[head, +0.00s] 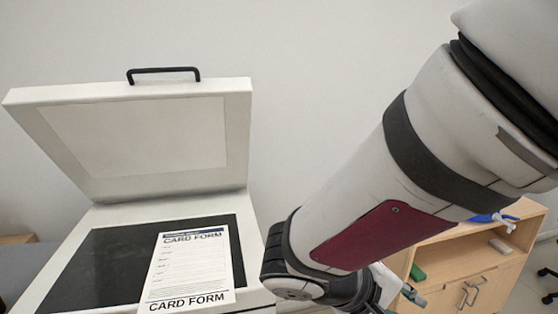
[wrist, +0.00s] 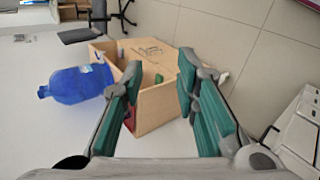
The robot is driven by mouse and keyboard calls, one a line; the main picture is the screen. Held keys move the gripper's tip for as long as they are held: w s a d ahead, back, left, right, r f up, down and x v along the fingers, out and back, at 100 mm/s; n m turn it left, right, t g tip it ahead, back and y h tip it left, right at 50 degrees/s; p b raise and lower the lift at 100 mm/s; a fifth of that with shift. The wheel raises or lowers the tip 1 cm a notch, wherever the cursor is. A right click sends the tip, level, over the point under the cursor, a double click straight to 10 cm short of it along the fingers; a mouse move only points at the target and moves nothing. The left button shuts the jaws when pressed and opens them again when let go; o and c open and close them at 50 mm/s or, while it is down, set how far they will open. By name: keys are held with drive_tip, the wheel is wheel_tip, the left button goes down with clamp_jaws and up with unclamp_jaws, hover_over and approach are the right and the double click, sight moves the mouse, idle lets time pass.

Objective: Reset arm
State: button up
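My arm crosses the right half of the head view, and my gripper (head: 395,290) shows only in part at the bottom, behind the arm. In the wrist view my gripper (wrist: 158,100) has its two green-padded fingers spread wide apart with nothing between them. Through the gap I see a wooden cabinet (wrist: 160,105) at some distance. In the head view a scanner (head: 60,285) stands at the left with its lid (head: 140,140) raised. A card form (head: 190,265) lies on its dark glass.
A blue water bottle (wrist: 75,85) and an office chair (wrist: 95,25) show in the wrist view. Floor is open beside the cabinet.

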drive_tip(key=s+r+m+t+y, duration=0.2)
drive_tip(key=s+r+m+y, duration=0.2)
drive_tip(key=s+r+y, duration=0.3)
wheel_tip(320, 180, up, 2)
drive_tip(key=y, duration=0.2)
drive_tip(key=shift+s+y, duration=0.2)
drive_tip(key=shift+y, duration=0.1)
drive_tip(key=shift+a, duration=0.1)
idle(0.4)
